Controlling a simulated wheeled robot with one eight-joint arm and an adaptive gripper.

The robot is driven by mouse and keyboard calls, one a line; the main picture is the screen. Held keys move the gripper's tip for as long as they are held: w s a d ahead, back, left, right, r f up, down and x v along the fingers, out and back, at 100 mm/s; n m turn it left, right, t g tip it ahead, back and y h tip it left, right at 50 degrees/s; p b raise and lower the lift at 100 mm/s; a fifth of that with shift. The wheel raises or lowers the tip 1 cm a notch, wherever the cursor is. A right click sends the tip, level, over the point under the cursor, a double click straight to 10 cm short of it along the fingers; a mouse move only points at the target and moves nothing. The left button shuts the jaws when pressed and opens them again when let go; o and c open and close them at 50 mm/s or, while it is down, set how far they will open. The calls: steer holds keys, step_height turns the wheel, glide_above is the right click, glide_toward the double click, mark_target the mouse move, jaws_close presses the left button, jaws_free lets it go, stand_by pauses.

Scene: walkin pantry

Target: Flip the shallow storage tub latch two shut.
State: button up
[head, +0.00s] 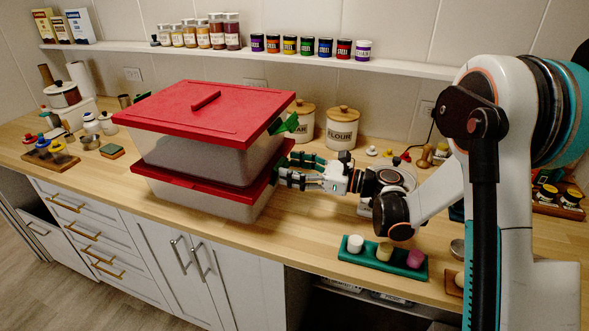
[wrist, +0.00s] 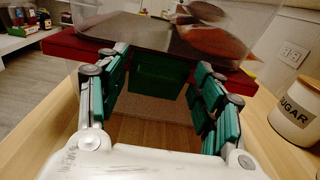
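Two clear tubs with red lids are stacked on the counter. The lower, shallower tub (head: 200,200) carries the upper tub (head: 190,160). In the wrist view, a green latch (wrist: 158,80) sits at the middle of the lower tub's red lid edge (wrist: 70,47). I cannot tell whether it is fully down against the wall. My gripper (head: 283,171) is at that right-hand end of the lower tub. In the wrist view my gripper (wrist: 155,90) is open, one green-padded finger on each side of the latch, with a gap between them. In the head view the gripper hides much of this latch.
The upper tub's green latch (head: 289,123) sticks outward above my gripper. Sugar (head: 301,122) and flour (head: 342,128) canisters stand behind.

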steer(key=c, duration=0.8)
steer(key=h+p, duration=0.1)
steer(key=r+p, duration=0.1)
steer(key=p, duration=0.1)
steer(key=shift+w+a+r+g+h, duration=0.1)
steer(key=shift+a+r+g+h, duration=0.1)
steer(key=shift+a+g+h, duration=0.15)
steer(key=shift+c, duration=0.4)
steer(key=shift+w+a+g+h+p, duration=0.2)
steer(key=shift+a+g+h+p, duration=0.25)
steer(key=shift+h+p, duration=0.6)
steer(key=shift+o, duration=0.2)
steer(key=o, duration=1)
steer(key=shift+o, duration=0.2)
steer(key=v, duration=1.2)
